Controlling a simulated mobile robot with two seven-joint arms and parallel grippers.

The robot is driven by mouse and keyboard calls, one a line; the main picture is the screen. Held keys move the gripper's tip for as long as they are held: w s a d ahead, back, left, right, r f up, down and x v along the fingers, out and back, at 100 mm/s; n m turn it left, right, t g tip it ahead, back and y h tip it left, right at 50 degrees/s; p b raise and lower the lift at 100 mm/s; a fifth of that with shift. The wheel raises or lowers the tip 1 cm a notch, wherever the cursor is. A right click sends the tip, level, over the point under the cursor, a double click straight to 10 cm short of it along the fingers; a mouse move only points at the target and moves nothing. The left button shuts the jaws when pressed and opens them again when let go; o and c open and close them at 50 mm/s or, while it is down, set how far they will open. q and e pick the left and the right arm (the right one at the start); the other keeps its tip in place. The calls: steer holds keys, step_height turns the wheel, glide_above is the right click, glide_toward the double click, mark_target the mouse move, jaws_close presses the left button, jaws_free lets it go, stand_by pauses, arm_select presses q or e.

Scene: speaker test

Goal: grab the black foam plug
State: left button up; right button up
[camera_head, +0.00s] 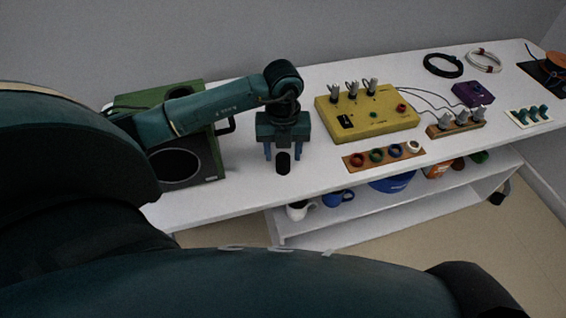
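The black foam plug (283,164) is a small dark cylinder that appears upright on the white bench top (240,195), near its front edge. My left gripper (283,154) points down at it with two blue fingers. The fingers are apart, one to each side of the plug in the picture, with white gaps between them and it. Whether the fingertips are level with the plug or above it I cannot tell. My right gripper is not in view.
A green speaker box (215,160) stands left of the plug, partly behind my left arm. Right are a yellow box (375,120) with plugs and a wooden strip (362,161) of coloured rings. Cups (338,198) stand on the shelf below. Bare bench lies around the plug.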

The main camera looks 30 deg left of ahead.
arm_select(q)
steer(key=c, duration=0.9)
